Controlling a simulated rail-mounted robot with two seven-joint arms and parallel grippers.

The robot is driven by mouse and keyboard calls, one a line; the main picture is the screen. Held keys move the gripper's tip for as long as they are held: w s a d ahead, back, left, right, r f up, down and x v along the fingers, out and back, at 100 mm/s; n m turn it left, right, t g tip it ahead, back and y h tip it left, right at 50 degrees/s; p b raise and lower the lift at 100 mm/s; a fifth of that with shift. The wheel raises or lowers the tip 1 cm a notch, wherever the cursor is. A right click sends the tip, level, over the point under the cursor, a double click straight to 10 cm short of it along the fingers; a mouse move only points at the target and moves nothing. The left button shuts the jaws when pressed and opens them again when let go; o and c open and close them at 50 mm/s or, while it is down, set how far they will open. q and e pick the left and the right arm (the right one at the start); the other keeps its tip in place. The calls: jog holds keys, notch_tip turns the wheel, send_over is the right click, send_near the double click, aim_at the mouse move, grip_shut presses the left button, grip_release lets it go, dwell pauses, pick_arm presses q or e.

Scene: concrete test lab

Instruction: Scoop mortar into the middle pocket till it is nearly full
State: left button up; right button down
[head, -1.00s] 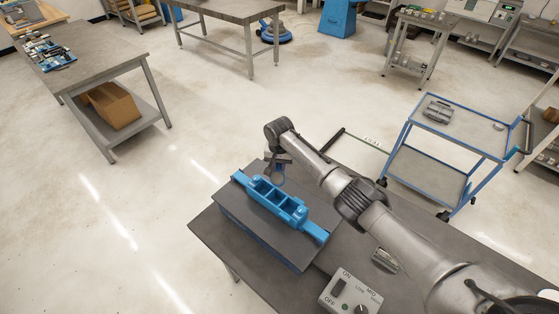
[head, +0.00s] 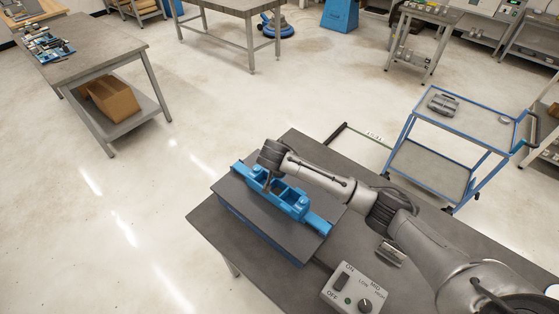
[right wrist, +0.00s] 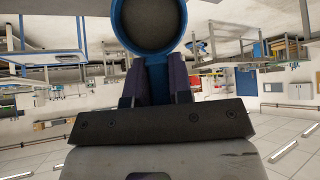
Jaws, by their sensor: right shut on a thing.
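The blue mould (head: 318,222) lies on the dark plate (head: 262,222), its pockets opening upward. My right gripper (head: 268,182) hangs over its far-left part and hides some of the pockets, so I cannot tell how full the middle one is. In the right wrist view my right gripper (right wrist: 154,82) is shut on the blue handle of a round scoop (right wrist: 150,48). Dark grey matter shows inside the scoop's rim; I cannot tell how much of it is mortar. My left gripper is not in view.
The control box (head: 356,288) with a switch and knob stands at the table's (head: 222,238) front. A small grey metal object (head: 391,254) lies right of the plate, near my arm. A blue-framed cart (head: 440,135) stands beyond the table.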

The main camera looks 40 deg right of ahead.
jog(key=shift+s+a+f+t+h+b, duration=0.15)
jog(key=shift+s+a+t+h+b, duration=0.35)
jog(key=shift+b, duration=0.75)
jog(key=shift+s+a+f+t+h+b, duration=0.1)
jog(key=shift+a+t+h+b, duration=0.2)
jog(key=shift+h, duration=0.4)
jog(key=shift+s+a+f+t+h+b, duration=0.2)
jog(key=shift+s+a+t+h+b, duration=0.25)
jog(key=shift+t+h+b, duration=0.35)
jog(key=s+a+t+h+b, duration=0.1)
jog(key=b, duration=0.2)
jog(key=a+t+h+b, duration=0.1)
jog(key=h+b, duration=0.1)
jog(key=b, duration=0.1)
jog(key=shift+s+f+t, duration=0.15)
jog(key=shift+s+t, duration=0.2)
jog(key=shift+t, duration=0.05)
